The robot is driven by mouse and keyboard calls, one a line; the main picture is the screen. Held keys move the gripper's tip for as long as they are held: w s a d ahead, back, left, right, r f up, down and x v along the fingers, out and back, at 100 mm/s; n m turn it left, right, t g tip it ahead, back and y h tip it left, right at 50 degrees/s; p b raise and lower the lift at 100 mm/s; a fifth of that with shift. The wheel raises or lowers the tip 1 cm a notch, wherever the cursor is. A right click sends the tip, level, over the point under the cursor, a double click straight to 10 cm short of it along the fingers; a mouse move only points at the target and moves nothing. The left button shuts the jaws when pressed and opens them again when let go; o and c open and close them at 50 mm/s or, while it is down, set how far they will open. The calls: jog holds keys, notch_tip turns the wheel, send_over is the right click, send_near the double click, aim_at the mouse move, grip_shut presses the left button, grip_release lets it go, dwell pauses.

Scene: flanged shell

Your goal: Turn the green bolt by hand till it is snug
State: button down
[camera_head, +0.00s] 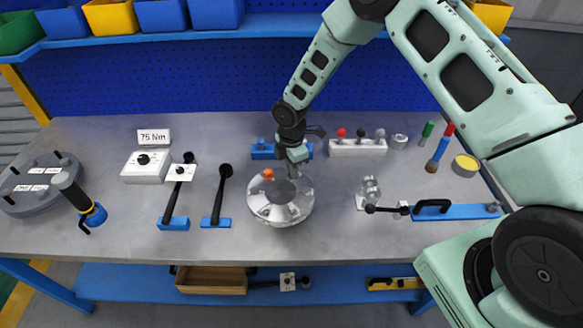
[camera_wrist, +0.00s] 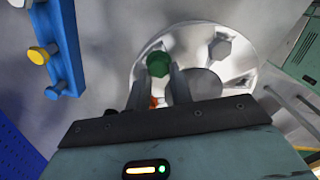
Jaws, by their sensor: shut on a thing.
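The flanged shell (camera_head: 280,208) is a round silvery part on the grey bench; its flange also fills the upper middle of the wrist view (camera_wrist: 245,82). The green bolt (camera_wrist: 158,64) sits at the flange's edge, head towards the wrist camera. My gripper (camera_wrist: 159,80) is shut on it, one finger on each side of the head. In the head view my gripper (camera_head: 298,165) reaches down at the shell's far side and hides the green bolt. An orange bolt (camera_head: 268,174) stands on the flange to its left. A grey bolt (camera_wrist: 220,49) sits on the flange to the right.
A blue bolt rack (camera_head: 262,151) stands just behind the shell. A white block with coloured knobs (camera_head: 358,148) is behind right. A clear-topped fixture (camera_head: 369,191) stands to the right.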

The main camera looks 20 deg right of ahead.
jog(key=m+b, duration=0.3)
jog(key=shift+w+f+m, duration=0.15)
jog(key=shift+f+m, duration=0.05)
jog(key=shift+m, duration=0.1)
jog(key=m+b, duration=0.3)
jog(key=m, duration=0.2)
jog(key=shift+w+r+m+b, duration=0.1)
jog(key=shift+w+m+b, duration=0.1)
jog(key=shift+m+b, duration=0.15)
jog(key=m+b, duration=0.2)
jog(key=m, duration=0.2)
jog(key=shift+w+r, duration=0.1)
jog(key=shift+r, duration=0.05)
jog(key=shift+d+r+m+b, duration=0.15)
jog(key=shift+m+b, duration=0.55)
jog(key=shift+m, duration=1.35)
jog(key=shift+w, duration=0.1)
jog(key=c, duration=1.2)
grip_release()
jog(key=shift+c, duration=0.2)
jog(key=shift+d, duration=0.1)
